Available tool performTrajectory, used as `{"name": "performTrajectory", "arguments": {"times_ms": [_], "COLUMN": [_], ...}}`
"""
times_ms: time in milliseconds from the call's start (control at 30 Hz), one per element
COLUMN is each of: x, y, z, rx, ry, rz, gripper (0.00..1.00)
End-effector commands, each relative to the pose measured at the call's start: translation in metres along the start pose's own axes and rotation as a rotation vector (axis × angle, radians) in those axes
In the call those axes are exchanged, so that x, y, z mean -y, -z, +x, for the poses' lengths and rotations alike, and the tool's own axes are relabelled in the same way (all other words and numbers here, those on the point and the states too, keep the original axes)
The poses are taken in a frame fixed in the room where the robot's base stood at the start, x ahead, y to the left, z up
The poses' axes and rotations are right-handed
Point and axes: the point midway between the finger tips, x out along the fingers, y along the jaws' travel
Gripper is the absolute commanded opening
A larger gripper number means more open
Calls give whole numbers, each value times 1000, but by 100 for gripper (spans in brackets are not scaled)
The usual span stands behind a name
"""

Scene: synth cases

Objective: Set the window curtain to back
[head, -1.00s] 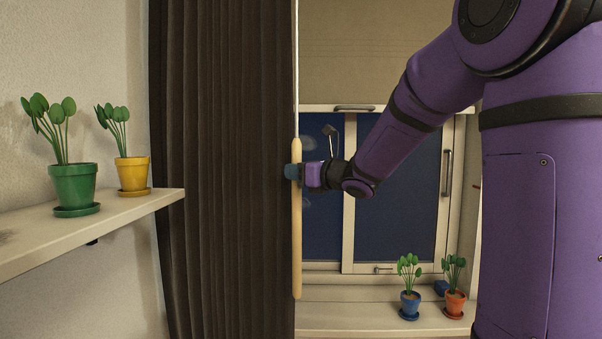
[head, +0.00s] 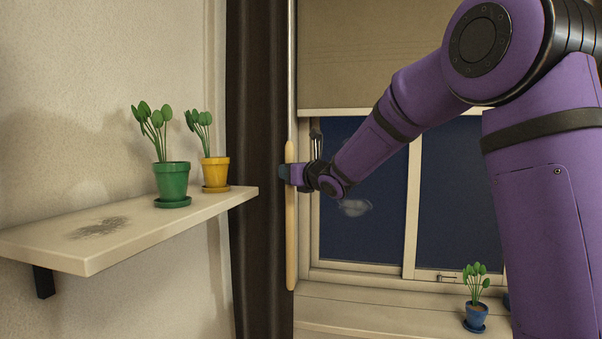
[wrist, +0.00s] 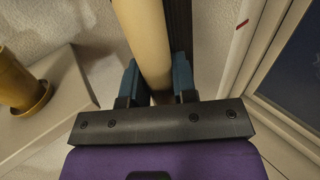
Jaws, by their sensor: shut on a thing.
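The dark brown window curtain (head: 256,120) hangs in narrow folds at the left of the window, behind the wall shelf's right end. A long pale wooden rod (head: 291,240) hangs upright along its right edge. My gripper (head: 286,172) is at the rod's upper part. In the wrist view the two teal fingers of my gripper (wrist: 160,85) are shut on the rod (wrist: 142,40), one on each side. A strip of the dark curtain (wrist: 178,25) shows just behind the rod.
A wall shelf (head: 120,240) juts out left of the curtain, with a green pot (head: 172,180) and a yellow pot (head: 215,172). The window (head: 365,200) has a partly lowered blind (head: 380,55). A blue pot (head: 476,316) stands on the sill (head: 380,318).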

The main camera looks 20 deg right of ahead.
Motion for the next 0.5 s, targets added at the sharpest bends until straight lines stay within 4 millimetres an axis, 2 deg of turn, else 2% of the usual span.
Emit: {"name": "performTrajectory", "arguments": {"times_ms": [333, 367, 433, 500], "x": [-4, -4, -4, -4], "y": [-3, -3, -2, -2], "z": [3, 3, 3, 2], "rx": [6, 6, 5, 4], "ry": [-7, -7, -7, -5], "rz": [0, 0, 0, 0], "gripper": [0, 33, 49, 52]}}
